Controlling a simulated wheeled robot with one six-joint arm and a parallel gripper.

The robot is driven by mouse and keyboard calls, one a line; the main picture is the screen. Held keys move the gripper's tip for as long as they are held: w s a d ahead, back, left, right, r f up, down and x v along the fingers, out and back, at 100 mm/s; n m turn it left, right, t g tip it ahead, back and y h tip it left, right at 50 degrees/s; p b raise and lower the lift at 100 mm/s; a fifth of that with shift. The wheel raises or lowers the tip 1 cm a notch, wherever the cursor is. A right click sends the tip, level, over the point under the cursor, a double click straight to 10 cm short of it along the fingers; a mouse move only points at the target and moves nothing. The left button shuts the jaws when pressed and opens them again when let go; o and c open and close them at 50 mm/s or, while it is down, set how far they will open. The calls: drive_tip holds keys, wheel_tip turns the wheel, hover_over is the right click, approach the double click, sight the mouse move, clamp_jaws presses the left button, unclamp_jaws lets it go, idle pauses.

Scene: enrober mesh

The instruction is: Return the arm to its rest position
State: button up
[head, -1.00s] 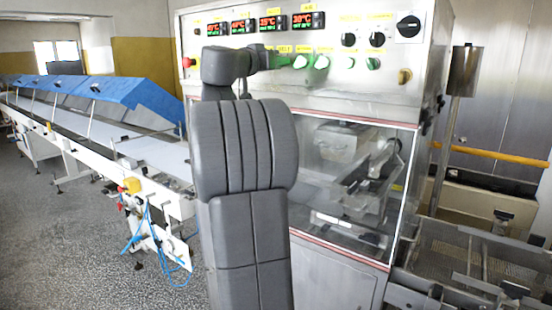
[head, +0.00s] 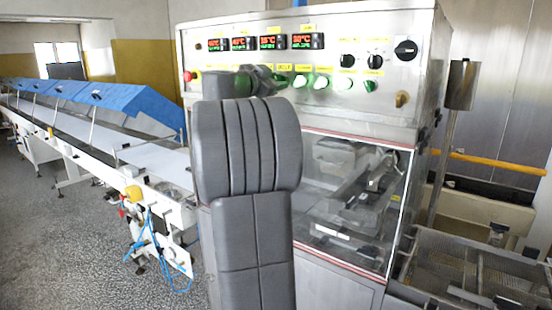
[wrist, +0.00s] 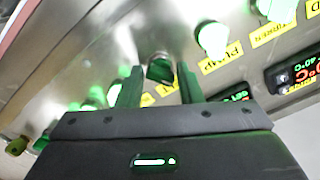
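My arm (head: 247,150) stands upright in the middle of the head view, its folded grey links in front of the machine. My gripper shows in the wrist view (wrist: 160,78), its two fingers apart with nothing held between them. Behind the gap is a green knob (wrist: 160,67) on the steel control panel (wrist: 110,45); I cannot tell how far off it is.
The panel carries red-lit displays (head: 308,41), green buttons (head: 321,82), black knobs (head: 347,61) and a red button (head: 188,76). A clear guard (head: 385,200) is below. A conveyor (head: 75,125) with blue covers (head: 120,98) runs left. Floor (head: 60,220) at left front is open.

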drive_tip(key=b+v, duration=0.5)
drive_tip(key=v, duration=0.5)
drive_tip(key=shift+s+a, duration=0.2)
drive_tip(key=shift+s, duration=0.1)
drive_tip(key=shift+d+r, duration=0.1)
